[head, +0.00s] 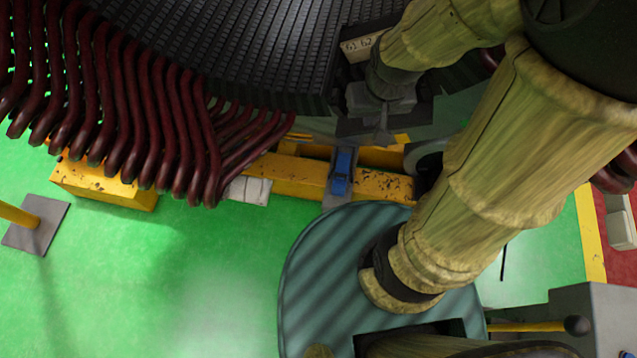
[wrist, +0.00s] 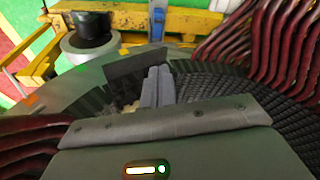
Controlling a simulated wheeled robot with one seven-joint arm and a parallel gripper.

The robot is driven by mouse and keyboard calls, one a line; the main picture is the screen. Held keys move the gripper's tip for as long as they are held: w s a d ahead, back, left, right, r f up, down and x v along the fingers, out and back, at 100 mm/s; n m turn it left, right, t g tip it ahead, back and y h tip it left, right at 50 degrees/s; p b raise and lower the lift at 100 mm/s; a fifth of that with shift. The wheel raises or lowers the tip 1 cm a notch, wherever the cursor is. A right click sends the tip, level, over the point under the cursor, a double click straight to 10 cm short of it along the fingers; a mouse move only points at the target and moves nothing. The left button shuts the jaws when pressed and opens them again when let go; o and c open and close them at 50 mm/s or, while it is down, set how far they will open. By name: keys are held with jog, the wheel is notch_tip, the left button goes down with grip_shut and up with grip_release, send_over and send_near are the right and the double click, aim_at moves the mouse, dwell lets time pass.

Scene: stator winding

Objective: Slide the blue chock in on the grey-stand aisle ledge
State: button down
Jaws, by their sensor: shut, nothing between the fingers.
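The blue chock (head: 340,172) sits on a narrow grey ledge (head: 336,198) that crosses the yellow beam, near the middle of the head view. I cannot tell how far in it sits. In the wrist view the closed fingers (wrist: 157,86) point toward the dark slotted ring.
Dark red coil ends (head: 150,120) hang at the left of the slotted core (head: 230,45). The yellow beam (head: 290,175) runs below it. A small numbered plate (head: 360,46) is near my wrist. The green floor (head: 130,270) is largely open at lower left.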

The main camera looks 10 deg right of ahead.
jog(key=w+f+n+b, duration=0.3)
jog(key=f+n+b, duration=0.3)
jog(key=f, duration=0.4)
jog(key=w+d+f+n+g+b, duration=0.1)
jog(key=w+f+n+b, duration=0.2)
jog(key=f+b, duration=0.55)
jog(key=w+f+n+b, duration=0.4)
jog(key=f+n+b, duration=0.15)
jog(key=f, duration=0.65)
jog(key=w+f+n+g+b, duration=0.1)
jog(key=f+n+b, duration=0.8)
jog(key=f, duration=1)
jog(key=w+a+f+n+b, duration=0.1)
jog(key=f+n+b, duration=0.8)
jog(key=f, duration=1.1)
jog(key=w+b, duration=0.1)
jog(key=b, duration=0.3)
jog(key=shift+w+a+g+b, duration=0.15)
jog(key=shift+a+g+b, duration=0.15)
jog(key=shift+g+b, duration=0.1)
jog(key=shift+f, duration=0.1)
